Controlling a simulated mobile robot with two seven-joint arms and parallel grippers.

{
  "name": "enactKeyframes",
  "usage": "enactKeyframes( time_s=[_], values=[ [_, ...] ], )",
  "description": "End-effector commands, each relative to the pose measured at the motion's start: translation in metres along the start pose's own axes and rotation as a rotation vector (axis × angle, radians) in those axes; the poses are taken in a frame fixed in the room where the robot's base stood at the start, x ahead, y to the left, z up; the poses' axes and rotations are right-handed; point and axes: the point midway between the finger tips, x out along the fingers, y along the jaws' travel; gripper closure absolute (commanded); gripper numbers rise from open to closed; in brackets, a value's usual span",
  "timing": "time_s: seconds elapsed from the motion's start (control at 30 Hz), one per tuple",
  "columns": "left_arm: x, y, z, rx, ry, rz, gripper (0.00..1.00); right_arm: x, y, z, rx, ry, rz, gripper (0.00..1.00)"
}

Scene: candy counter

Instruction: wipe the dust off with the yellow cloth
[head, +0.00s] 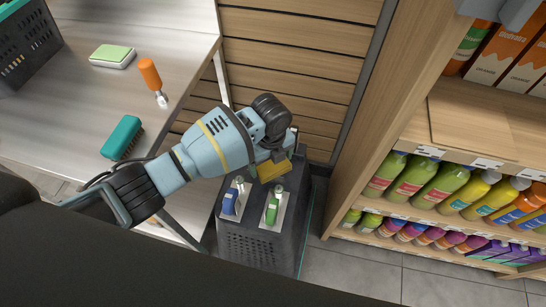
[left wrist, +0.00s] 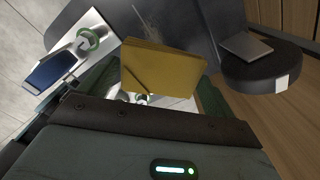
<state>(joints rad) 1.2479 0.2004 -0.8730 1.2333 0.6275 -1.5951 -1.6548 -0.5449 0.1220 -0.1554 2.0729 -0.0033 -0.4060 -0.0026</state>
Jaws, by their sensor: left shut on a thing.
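The yellow cloth (head: 274,171) is a folded pad held at the end of my left gripper (head: 277,153), just over the far end of a dark grey cabinet top (head: 262,186). In the left wrist view the cloth (left wrist: 163,68) spans in front of the gripper, which is shut on it. The cloth hides the surface beneath it, and I cannot tell whether it touches the top. My right gripper does not show.
On the cabinet stand a blue-handled item (head: 229,202) and a green-handled item (head: 272,211) on pale plates. A steel counter (head: 60,115) at left holds a teal brush (head: 122,137), an orange-handled tool (head: 150,75) and a green-topped sponge (head: 112,54). Bottle shelves (head: 450,150) stand at right.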

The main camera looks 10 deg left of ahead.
Motion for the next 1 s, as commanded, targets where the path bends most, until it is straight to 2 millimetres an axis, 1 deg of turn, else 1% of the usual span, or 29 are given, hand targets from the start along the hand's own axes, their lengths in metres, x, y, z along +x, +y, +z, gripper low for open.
enactKeyframes(
  time_s=[0.17, 0.27, 0.6, 0.7, 1.0],
  values=[
    [-0.001, -0.001, 0.001, 0.000, -0.001, -0.002, 0.28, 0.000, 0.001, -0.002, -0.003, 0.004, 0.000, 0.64],
    [0.003, -0.001, 0.000, 0.000, 0.000, -0.001, 0.28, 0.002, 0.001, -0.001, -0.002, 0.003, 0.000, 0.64],
    [0.025, 0.000, 0.000, -0.001, 0.000, -0.001, 0.28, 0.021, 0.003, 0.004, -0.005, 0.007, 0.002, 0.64],
    [0.029, 0.000, 0.001, -0.001, 0.000, -0.002, 0.28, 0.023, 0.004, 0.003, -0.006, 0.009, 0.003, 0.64],
    [0.027, -0.001, 0.002, -0.002, -0.002, -0.002, 0.28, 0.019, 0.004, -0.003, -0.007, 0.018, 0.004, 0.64]
  ],
)
